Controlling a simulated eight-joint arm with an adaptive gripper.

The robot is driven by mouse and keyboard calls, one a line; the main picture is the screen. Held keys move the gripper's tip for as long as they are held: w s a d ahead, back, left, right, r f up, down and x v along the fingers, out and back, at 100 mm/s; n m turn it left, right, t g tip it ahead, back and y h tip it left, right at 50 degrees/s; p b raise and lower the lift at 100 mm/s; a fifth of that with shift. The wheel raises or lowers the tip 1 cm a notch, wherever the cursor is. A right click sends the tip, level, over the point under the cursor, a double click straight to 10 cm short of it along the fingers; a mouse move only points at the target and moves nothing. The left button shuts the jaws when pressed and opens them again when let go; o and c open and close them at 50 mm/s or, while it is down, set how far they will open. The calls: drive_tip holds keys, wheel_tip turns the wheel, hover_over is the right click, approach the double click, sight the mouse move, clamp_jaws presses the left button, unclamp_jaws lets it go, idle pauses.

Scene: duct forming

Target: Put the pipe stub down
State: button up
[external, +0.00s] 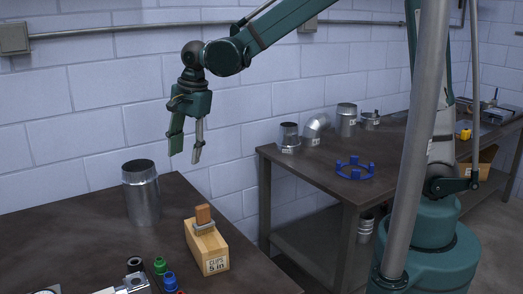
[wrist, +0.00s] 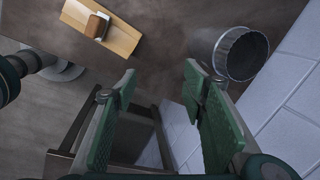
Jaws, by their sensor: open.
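A silver metal pipe stub (external: 141,195) stands upright on the near dark table, close to the wall. It also shows at the upper right of the wrist view (wrist: 205,42), with its open end visible. My gripper (external: 186,153) is open and empty, up in the air to the right of the stub and higher than the tabletop. In the wrist view the two green fingers (wrist: 158,88) are spread apart with nothing between them, and the stub lies beyond them, untouched.
A wooden block labelled as clips (external: 207,245) with a brown piece on top sits right of the stub. Coloured fittings (external: 163,272) lie at the table's front. Several metal duct pieces and a blue ring (external: 354,169) stand on the back bench. A brick wall is close behind.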

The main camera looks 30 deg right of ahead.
drive_tip(key=s+d+r+n+t, duration=0.1)
drive_tip(key=d+r+n, duration=0.25)
drive_tip(key=d, duration=0.85)
drive_tip(key=s+d+r+n+t, duration=0.15)
drive_tip(key=d+r, duration=0.35)
drive_tip(key=d, duration=0.7)
drive_tip(key=s+d+n+t, duration=0.1)
drive_tip(key=s+d+n, duration=0.2)
drive_tip(key=s+d, duration=0.3)
drive_tip(key=s+d+f+n+t+h, duration=0.1)
drive_tip(key=s+d+n, duration=0.3)
drive_tip(key=d, duration=1)
drive_tip(key=s+t, duration=0.1)
drive_tip(key=s, duration=0.2)
drive_tip(key=shift+d+n, duration=0.3)
drive_tip(key=shift+d, duration=0.05)
drive_tip(key=shift+f, duration=0.2)
wheel_tip(320, 180, down, 7)
drive_tip(key=b, duration=0.7)
drive_tip(key=shift+r, duration=0.1)
